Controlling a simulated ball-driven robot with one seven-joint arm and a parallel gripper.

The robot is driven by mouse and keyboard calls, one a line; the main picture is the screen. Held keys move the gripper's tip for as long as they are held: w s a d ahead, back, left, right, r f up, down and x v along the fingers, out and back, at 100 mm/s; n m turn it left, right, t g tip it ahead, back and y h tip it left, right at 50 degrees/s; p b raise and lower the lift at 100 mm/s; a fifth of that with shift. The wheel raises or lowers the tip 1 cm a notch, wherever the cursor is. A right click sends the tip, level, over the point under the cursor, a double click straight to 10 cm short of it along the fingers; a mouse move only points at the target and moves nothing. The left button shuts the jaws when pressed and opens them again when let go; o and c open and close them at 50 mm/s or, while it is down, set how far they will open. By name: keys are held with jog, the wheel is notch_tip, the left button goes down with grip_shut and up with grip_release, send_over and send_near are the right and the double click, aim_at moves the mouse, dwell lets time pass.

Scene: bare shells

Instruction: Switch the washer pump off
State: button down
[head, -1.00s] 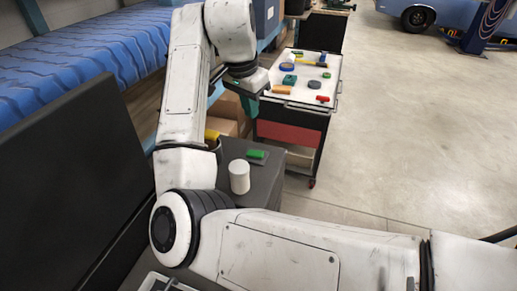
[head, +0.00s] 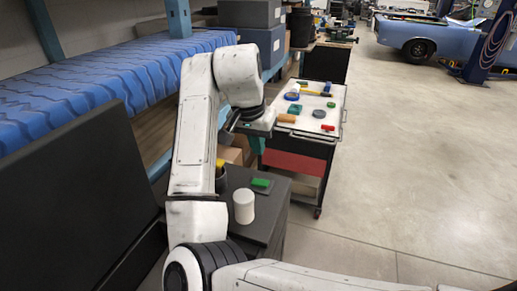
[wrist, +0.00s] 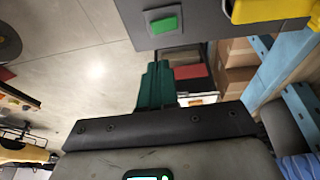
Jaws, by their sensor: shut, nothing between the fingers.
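A green switch (head: 261,184) sits on a small grey plate on top of a dark grey cabinet (head: 270,222). It also shows in the wrist view as a green block (wrist: 165,23) on its plate at the top. Whether it is on or off cannot be told, and no label is readable. My gripper (head: 257,143) hangs beyond the switch in the head view, apart from it. In the wrist view its dark green fingers (wrist: 155,85) are together and empty, below the switch in the picture.
A white cylinder (head: 243,206) stands on the cabinet near the switch. A dark cup with yellow things (head: 220,168) stands behind it, partly hidden by my arm. A tool cart (head: 341,118) with several small items stands beyond. Open floor lies to the right.

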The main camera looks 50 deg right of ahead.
aim_at(265, 182)
jog(key=x, duration=0.3)
jog(key=p+x, duration=0.1)
jog(key=x, duration=0.3)
jog(key=a+x, duration=0.1)
jog(key=x, duration=0.3)
jog(key=shift+s+f+p, duration=0.3)
jog(key=shift+s+f, duration=0.1)
